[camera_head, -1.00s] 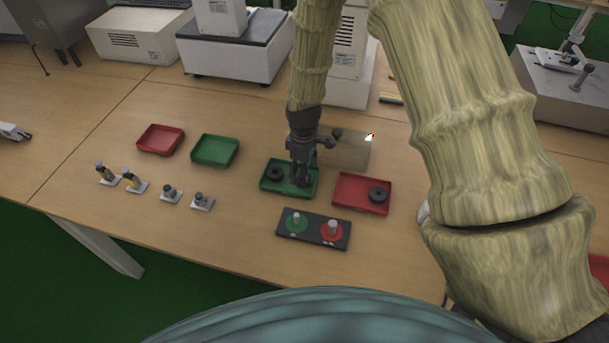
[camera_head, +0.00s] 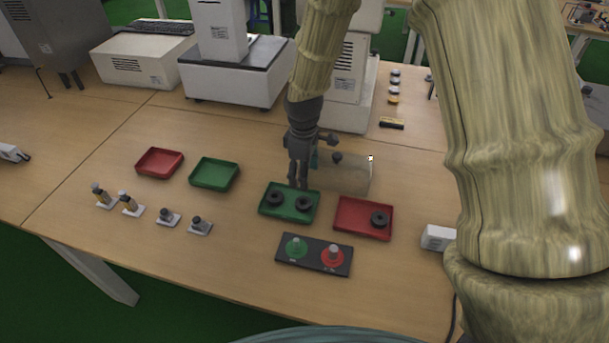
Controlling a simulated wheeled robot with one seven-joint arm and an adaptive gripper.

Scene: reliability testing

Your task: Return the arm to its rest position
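My gripper (camera_head: 298,180) points down just above and behind the back edge of the front green tray (camera_head: 285,216). Its fingers look close together and nothing shows between them, but at this size I cannot tell whether they are open or shut. Two black ring-shaped parts (camera_head: 275,198) lie in that green tray, apart from the gripper. My arm (camera_head: 505,140) rises from the lower right, arches over the table and comes down to the gripper.
A red tray (camera_head: 347,217) with one black ring stands right of the green tray. In front is a black plate (camera_head: 314,268) with a green and a red disc. Empty red (camera_head: 159,163) and green (camera_head: 214,174) trays stand left.

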